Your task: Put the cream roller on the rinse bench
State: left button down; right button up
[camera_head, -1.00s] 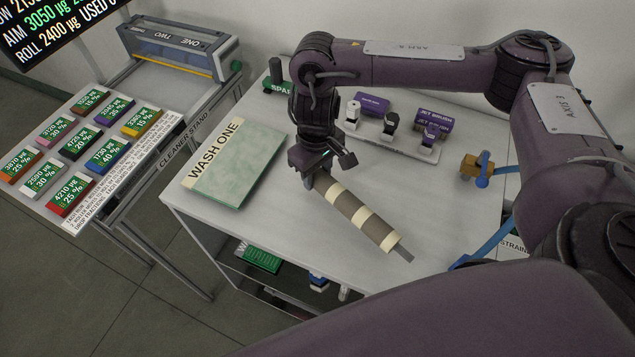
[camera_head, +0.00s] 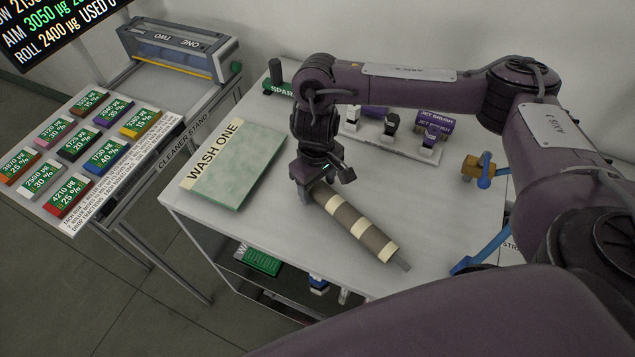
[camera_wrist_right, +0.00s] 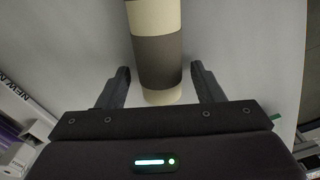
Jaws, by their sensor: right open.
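The cream roller (camera_head: 347,220), a grey-brown cylinder with cream bands and a short grey shaft end, lies slantwise on the white-topped bench (camera_head: 290,240); no label in view names this bench as the rinse bench. My right gripper (camera_head: 312,192) is at the roller's upper-left end. In the right wrist view the open fingers (camera_wrist_right: 161,88) stand on either side of the roller's near cream end (camera_wrist_right: 162,97), with a gap on both sides. The roller's far end is outside that view. My left gripper is not in view.
A green WASH ONE pad (camera_head: 236,170) lies left of the roller. A brass and blue fitting (camera_head: 482,170) is at right.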

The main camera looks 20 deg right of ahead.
notch_tip(320, 180, up, 12)
jog(key=p, duration=0.2)
jog(key=shift+r, duration=0.15)
dwell(0.6)
